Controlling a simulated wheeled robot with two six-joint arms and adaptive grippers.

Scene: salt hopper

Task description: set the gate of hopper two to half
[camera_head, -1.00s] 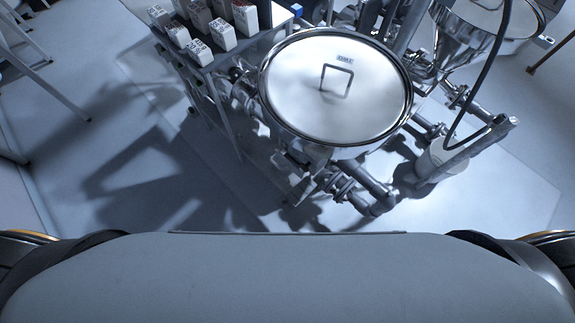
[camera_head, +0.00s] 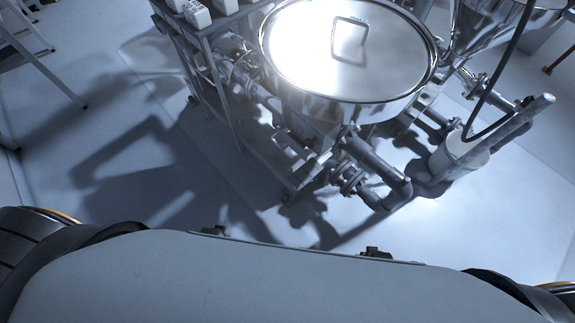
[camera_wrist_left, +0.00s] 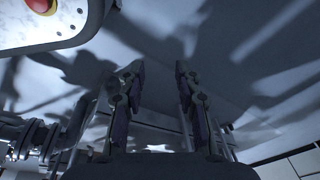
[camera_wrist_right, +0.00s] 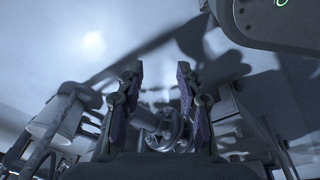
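A round steel hopper (camera_head: 385,75) with a bright lid and a square handle stands ahead in the head view; its label does not show now, so I cannot tell its number. Pipes and a valve (camera_head: 350,178) sit below it; I cannot make out the gate's setting. A second hopper (camera_head: 490,28) is at the upper right. My left gripper (camera_wrist_left: 158,75) is open and empty in the left wrist view. My right gripper (camera_wrist_right: 160,75) is open and empty in the right wrist view, with blurred pipework (camera_wrist_right: 165,135) beyond it, apart from it.
A rack with white cartons (camera_head: 197,14) stands left of the hopper. A white canister (camera_head: 460,152) and a hanging black cable (camera_head: 497,80) are at the right. A ladder-like frame (camera_head: 35,50) is at the far left. Floor before the hopper looks clear.

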